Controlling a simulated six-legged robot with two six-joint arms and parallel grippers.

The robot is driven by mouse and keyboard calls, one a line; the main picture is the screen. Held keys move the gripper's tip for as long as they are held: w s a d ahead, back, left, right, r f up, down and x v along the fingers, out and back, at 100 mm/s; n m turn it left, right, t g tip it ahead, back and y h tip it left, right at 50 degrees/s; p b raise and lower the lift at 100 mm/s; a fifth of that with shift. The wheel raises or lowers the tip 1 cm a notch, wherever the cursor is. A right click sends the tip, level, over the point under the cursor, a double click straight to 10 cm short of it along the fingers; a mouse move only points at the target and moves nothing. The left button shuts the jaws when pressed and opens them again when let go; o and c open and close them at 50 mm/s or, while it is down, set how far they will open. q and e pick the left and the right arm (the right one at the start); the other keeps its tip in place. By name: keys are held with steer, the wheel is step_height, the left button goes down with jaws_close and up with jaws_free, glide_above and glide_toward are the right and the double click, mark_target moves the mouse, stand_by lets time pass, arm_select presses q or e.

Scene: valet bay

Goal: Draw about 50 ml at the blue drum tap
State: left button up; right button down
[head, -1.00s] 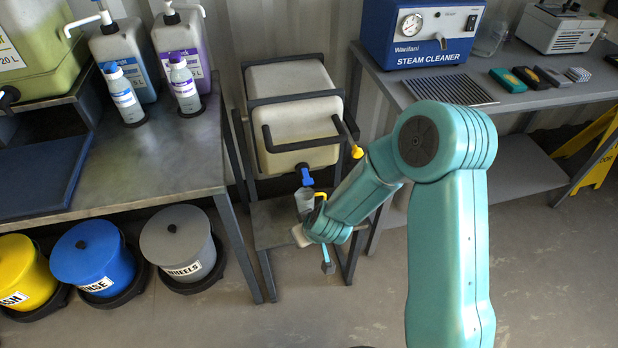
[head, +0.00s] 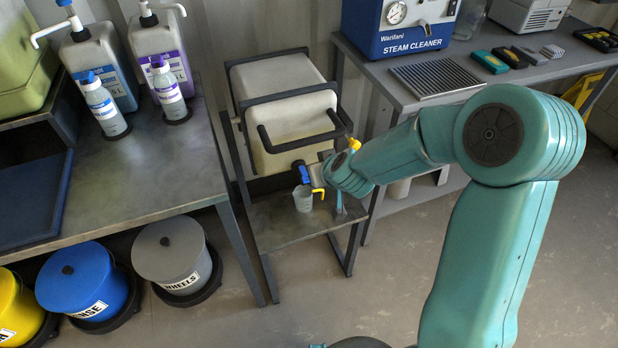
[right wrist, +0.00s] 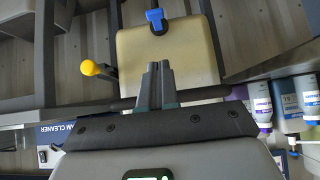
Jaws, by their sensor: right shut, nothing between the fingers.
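The pale drum (head: 290,125) lies in a dark frame with its blue tap (head: 303,173) low on the front. The tap also shows near the top of the right wrist view (right wrist: 156,20). A small grey cup (head: 303,198) stands upright on the frame's lower shelf, below the tap. Its contents cannot be made out. My right gripper (head: 315,176) is just right of the tap in the head view. In the right wrist view the fingers (right wrist: 160,78) are shut and empty, with a gap between their tips and the tap. My left gripper is not in view.
A yellow knob (head: 354,144) sits at the drum frame's right side; it also shows in the wrist view (right wrist: 90,68). A small yellow hook (head: 320,192) is beside the cup. Left is a bench (head: 150,180) with bottles; right is a table (head: 440,95) with a steam cleaner (head: 400,25).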

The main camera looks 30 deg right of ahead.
steer(key=b, duration=0.2)
glide_above(306, 178)
steer(key=s, duration=0.3)
step_height(306, 178, down, 8)
steer(key=shift+a+f+b, duration=0.2)
steer(key=shift+f+b, duration=0.25)
steer(key=shift+f, duration=0.4)
steer(key=shift+a+f+b, duration=0.2)
steer(key=shift+f+b, duration=0.25)
steer(key=shift+f, duration=0.35)
steer(key=shift+w, duration=0.1)
steer(key=f+t+b, duration=0.1)
steer(key=b, duration=0.7)
steer(key=s+f+t+b, duration=0.1)
steer(key=f+t+b, duration=0.1)
steer(key=b, duration=0.7)
steer(key=shift+a+f+t+h, duration=0.1)
steer(key=shift+f+t+h, duration=0.2)
steer(key=shift+h, duration=0.1)
steer(key=shift+r, duration=0.1)
stand_by(2.7)
